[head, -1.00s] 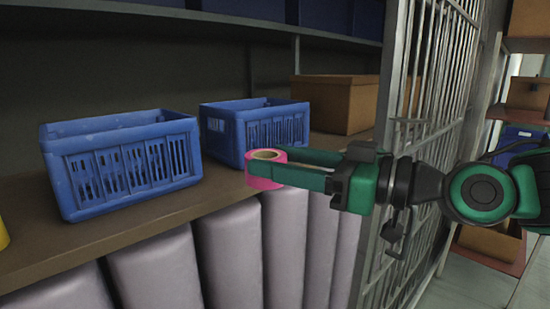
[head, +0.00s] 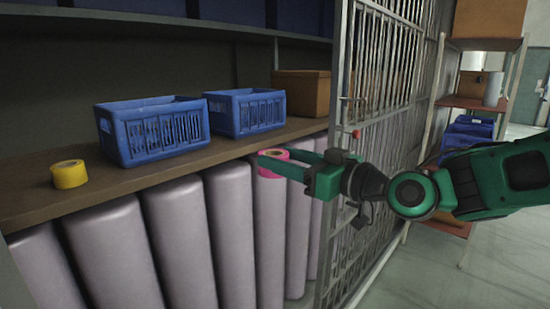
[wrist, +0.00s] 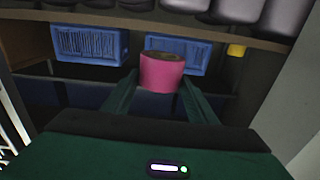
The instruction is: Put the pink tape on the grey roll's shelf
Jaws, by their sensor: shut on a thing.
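The pink tape (head: 270,172) is a bright pink roll held between the fingertips of my gripper (head: 283,162). It is in front of the long shelf's front edge in the head view. In the wrist view the pink tape (wrist: 161,75) sits between the two green fingers, with its brown core showing. A light grey cylinder (head: 492,89), which looks like the grey roll, stands on a reddish-brown shelf (head: 462,102) of the rack at the right. My gripper is well to the left of that shelf. The cylinder does not show in the wrist view.
The long brown shelf (head: 30,205) bears a yellow tape roll (head: 70,174), two blue crates (head: 152,130) and a cardboard box (head: 303,92). Tall pale rolls stand below it. A metal barred gate (head: 385,100) stands between it and the rack. Open floor (head: 500,255) lies right.

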